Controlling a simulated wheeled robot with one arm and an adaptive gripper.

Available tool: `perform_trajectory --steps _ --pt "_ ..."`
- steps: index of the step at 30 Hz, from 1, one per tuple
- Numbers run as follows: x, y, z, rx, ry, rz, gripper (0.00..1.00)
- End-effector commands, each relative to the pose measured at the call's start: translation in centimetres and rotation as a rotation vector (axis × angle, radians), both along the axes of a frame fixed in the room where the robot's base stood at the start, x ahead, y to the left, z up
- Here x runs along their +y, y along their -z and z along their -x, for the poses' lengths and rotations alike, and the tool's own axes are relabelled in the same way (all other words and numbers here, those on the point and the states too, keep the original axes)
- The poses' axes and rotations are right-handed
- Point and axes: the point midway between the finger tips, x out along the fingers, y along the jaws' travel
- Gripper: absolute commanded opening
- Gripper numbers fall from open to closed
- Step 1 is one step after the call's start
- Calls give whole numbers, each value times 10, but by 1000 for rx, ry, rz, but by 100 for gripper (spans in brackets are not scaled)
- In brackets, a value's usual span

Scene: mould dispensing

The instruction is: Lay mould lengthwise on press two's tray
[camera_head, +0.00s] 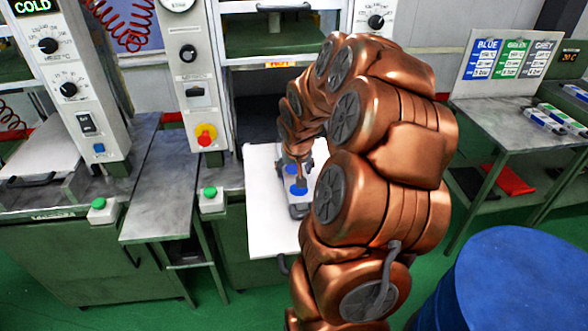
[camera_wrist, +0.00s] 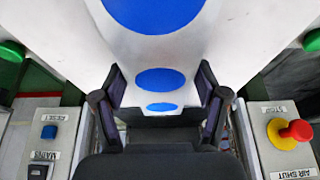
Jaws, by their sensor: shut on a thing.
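A white mould with blue round spots (camera_wrist: 160,82) is between the two dark fingers of my gripper (camera_wrist: 160,94) in the wrist view. My gripper is shut on it. In the head view, the blue marks of the mould (camera_head: 297,190) show at the end of my copper arm, over the white tray (camera_head: 262,215) of the middle press. My arm hides the tray's right part. I cannot tell whether the mould touches the tray.
The left press has a COLD display and its own pale tray (camera_head: 30,165). A grey side table (camera_head: 160,205) stands between the presses. A blue drum (camera_head: 515,285) is at the lower right. A bench with marker-like items (camera_head: 550,120) stands at the right.

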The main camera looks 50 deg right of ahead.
Motion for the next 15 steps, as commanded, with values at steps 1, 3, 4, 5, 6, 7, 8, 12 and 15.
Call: perform_trajectory --steps 1,3,4,5,6,7,8,12,15 --pt "-1 0 -1 -2 0 2 3" --pt "-1 0 -1 -2 0 2 3" --pt "-1 1 0 -2 0 2 3" --pt "-1 1 0 -2 0 2 3" --pt "-1 1 0 -2 0 2 3" --pt "-1 2 0 -2 0 2 3" --pt "-1 2 0 -2 0 2 3" --pt "-1 3 -1 -2 0 2 74" --pt "-1 3 0 -2 0 2 85"
